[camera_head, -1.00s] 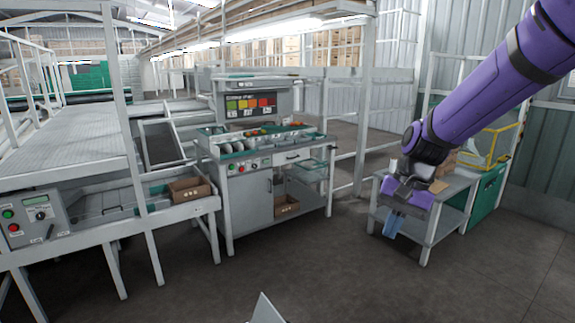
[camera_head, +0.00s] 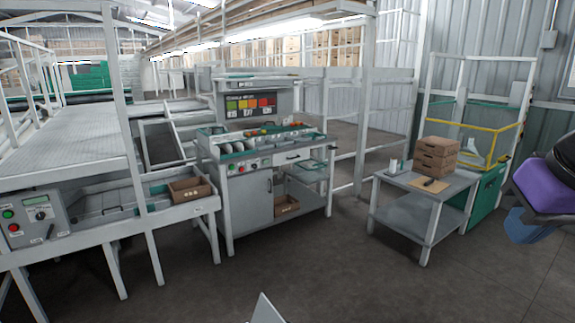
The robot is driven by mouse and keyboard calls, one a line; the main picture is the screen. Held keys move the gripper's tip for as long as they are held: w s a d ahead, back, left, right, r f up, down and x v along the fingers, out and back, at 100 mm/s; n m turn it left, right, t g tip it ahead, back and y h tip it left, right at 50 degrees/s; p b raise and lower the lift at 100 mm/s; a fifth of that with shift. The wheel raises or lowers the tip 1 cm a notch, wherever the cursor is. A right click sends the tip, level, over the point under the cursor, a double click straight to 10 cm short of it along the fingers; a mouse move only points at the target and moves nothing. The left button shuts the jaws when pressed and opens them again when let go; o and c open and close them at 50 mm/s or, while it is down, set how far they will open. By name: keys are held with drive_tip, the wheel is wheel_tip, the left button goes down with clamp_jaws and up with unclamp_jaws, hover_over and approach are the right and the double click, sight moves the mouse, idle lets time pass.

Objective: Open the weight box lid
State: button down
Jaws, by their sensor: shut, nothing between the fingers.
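I cannot make out a weight box or its lid for certain at this size. A grey workbench (camera_head: 247,205) in the middle carries a row of small trays and reddish and green items that look like tomatoes. It has a drawer (camera_head: 291,157) and a cupboard door below. My gripper (camera_head: 527,226) is at the far right edge, pointing down, with its blue fingers shut and nothing between them. It is well apart from the workbench, and my arm is mostly out of frame.
A small grey table (camera_head: 388,177) holds stacked brown boxes (camera_head: 436,156) and a clipboard (camera_head: 428,188). A conveyor (camera_head: 70,150) with a control box (camera_head: 33,217) is at left. The floor in front is clear.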

drive_tip(key=shift+s+d, duration=0.2)
drive_tip(key=shift+s, duration=0.3)
drive_tip(key=c, duration=1.5)
unclamp_jaws()
drive_tip(key=shift+s+d, duration=0.15)
drive_tip(key=shift+s, duration=0.2)
drive_tip(key=w+a+f+n+g+y, duration=0.2)
drive_tip(key=w+a+f+g+y, duration=0.25)
drive_tip(key=w+f, duration=0.65)
drive_tip(key=w+a+f+n+g+y, duration=0.3)
drive_tip(key=w+a+f+g, duration=0.25)
drive_tip(key=w+f, duration=0.5)
drive_tip(key=w+a+f+m+y, duration=0.1)
drive_tip(key=w+a+f+y, duration=0.2)
drive_tip(key=f, duration=0.7)
drive_tip(key=w+a+f+m+t+y, duration=0.15)
drive_tip(key=f+y, duration=0.35)
drive_tip(key=f, duration=0.6)
drive_tip(key=w+a+f+m+y, duration=0.1)
drive_tip(key=a+f+y, duration=0.25)
drive_tip(key=f, duration=0.65)
drive_tip(key=x, duration=0.9)
drive_tip(key=shift+a+r, duration=0.3)
drive_tip(key=shift+r, duration=0.1)
